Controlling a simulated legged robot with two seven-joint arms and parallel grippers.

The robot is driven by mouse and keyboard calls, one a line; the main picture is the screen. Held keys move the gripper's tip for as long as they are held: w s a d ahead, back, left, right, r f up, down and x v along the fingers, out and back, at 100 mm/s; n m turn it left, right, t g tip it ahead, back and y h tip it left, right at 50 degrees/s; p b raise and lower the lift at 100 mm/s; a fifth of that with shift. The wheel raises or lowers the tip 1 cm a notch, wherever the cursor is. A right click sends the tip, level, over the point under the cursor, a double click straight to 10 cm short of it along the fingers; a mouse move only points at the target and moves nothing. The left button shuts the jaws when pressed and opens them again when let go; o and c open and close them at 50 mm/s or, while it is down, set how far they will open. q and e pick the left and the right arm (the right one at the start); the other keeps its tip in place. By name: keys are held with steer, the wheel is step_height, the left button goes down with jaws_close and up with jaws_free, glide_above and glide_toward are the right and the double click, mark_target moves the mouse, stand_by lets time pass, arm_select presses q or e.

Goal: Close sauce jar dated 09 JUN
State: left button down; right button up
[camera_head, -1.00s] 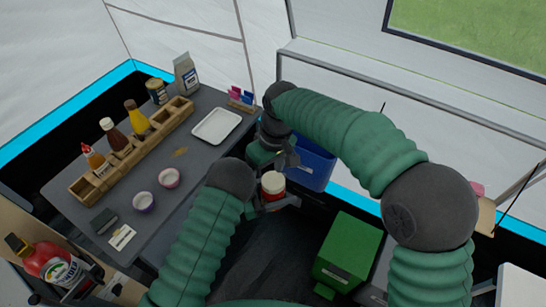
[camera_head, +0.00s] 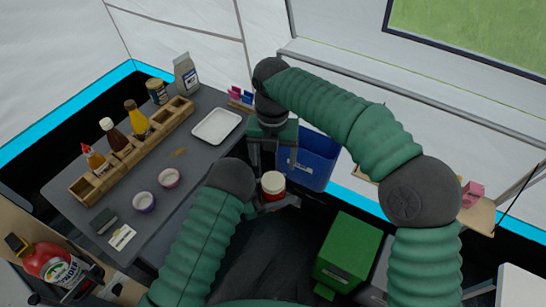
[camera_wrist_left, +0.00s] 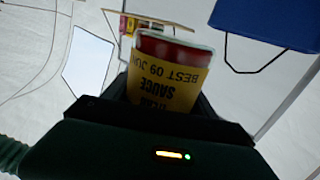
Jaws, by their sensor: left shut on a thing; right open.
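The sauce jar (camera_head: 273,186) has a pale round top and a red side in the head view. In the left wrist view the jar (camera_wrist_left: 168,75) shows a yellow label reading SAUCE and BEST 09 JUN, upside down in the picture, with a red band near its rim. My left gripper (camera_head: 273,202) is shut on the jar and holds it off the table's right side. My right gripper (camera_head: 271,160) is open and empty, fingers pointing down, just behind the jar in the picture. I cannot tell whether a lid sits on the jar.
A blue bin (camera_head: 315,160) stands right of my right gripper. A green box (camera_head: 348,250) is at lower right.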

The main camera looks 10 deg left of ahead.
mark_target(273, 180)
steer(key=shift+f, duration=0.1)
step_height(273, 180, down, 8)
steer(key=shift+r, duration=0.1)
stand_by(0.3)
